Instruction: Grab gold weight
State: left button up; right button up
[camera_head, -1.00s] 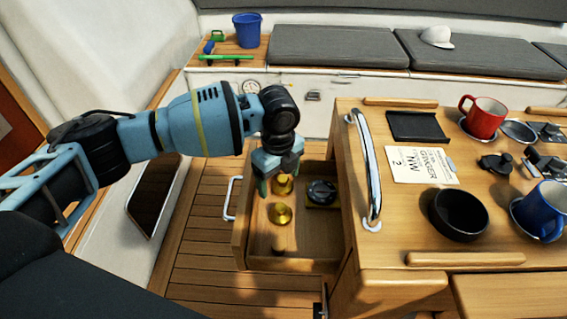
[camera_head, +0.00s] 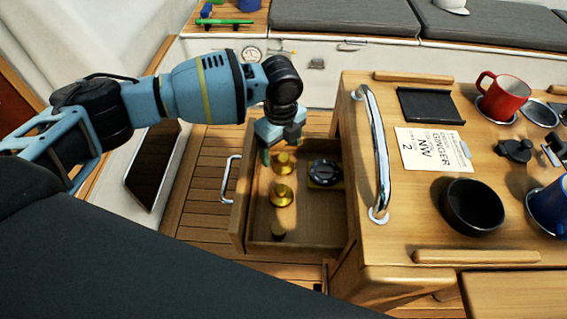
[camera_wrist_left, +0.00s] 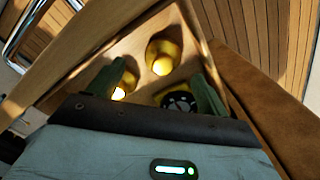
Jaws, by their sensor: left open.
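Two gold weights with knobs stand in the open wooden drawer (camera_head: 315,229): a far one (camera_head: 284,163) and a middle one (camera_head: 281,194). A smaller, darker piece (camera_head: 278,234) is at the drawer's near end. My left gripper (camera_head: 283,148) is open and empty over the drawer's far end, just beyond the far weight. In the left wrist view, the open green fingers (camera_wrist_left: 160,86) point into the drawer. One gold weight (camera_wrist_left: 163,54) shows ahead between them, and another (camera_wrist_left: 120,90) is partly hidden by the left finger. My right gripper is not in view.
A black round instrument on a yellow base (camera_head: 325,172) sits in the drawer, right of the weights. The wooden table (camera_head: 400,234) with a steel rail (camera_head: 376,160) borders the drawer on the right.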

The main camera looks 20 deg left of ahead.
aim_at(283, 157)
pick_arm(q)
jog(key=f, duration=0.5)
jog(key=shift+w+d, duration=0.15)
jog(key=shift+d, duration=0.1)
jog(key=c, duration=1.3)
